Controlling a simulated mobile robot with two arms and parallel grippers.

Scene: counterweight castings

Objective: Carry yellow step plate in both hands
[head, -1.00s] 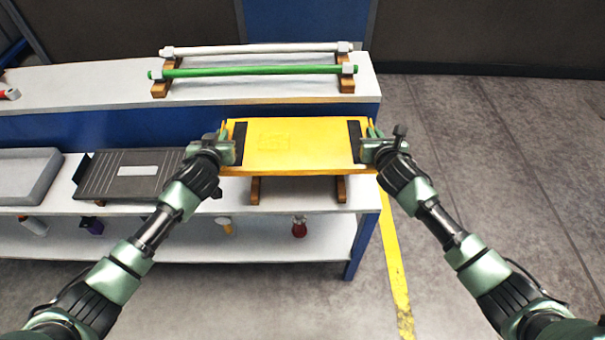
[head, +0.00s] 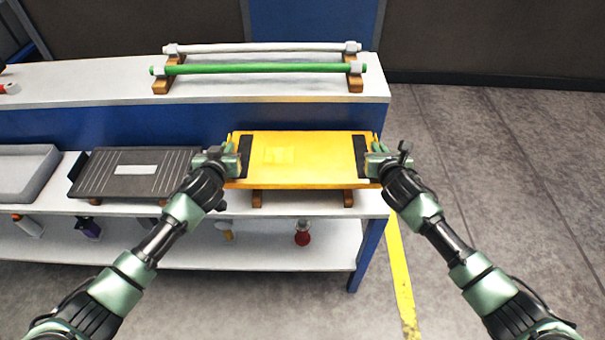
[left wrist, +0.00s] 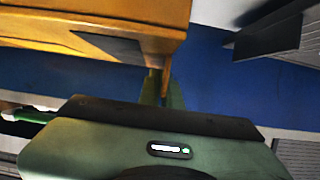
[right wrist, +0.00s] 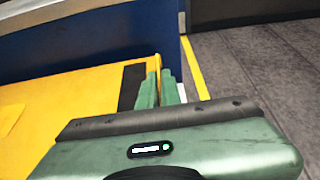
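The yellow step plate (head: 305,160) is level between my two grippers, with a dark strip near each end. It lies over wooden blocks (head: 257,198) on the middle shelf; I cannot tell whether it touches them. My left gripper (head: 231,151) is shut on the plate's left end, and my right gripper (head: 374,150) is shut on its right end. In the left wrist view the plate (left wrist: 120,20) is at the upper left, beside the fingers (left wrist: 162,88). In the right wrist view the plate's edge (right wrist: 157,62) runs between the fingers (right wrist: 159,88).
A white rod and a green rod (head: 265,69) lie on wooden supports on the upper shelf (head: 110,90). A dark ribbed plate (head: 135,180) and a grey tray (head: 22,175) stand to the left. Small items, including a red one (head: 302,236), are below. Open floor (head: 510,190) lies right.

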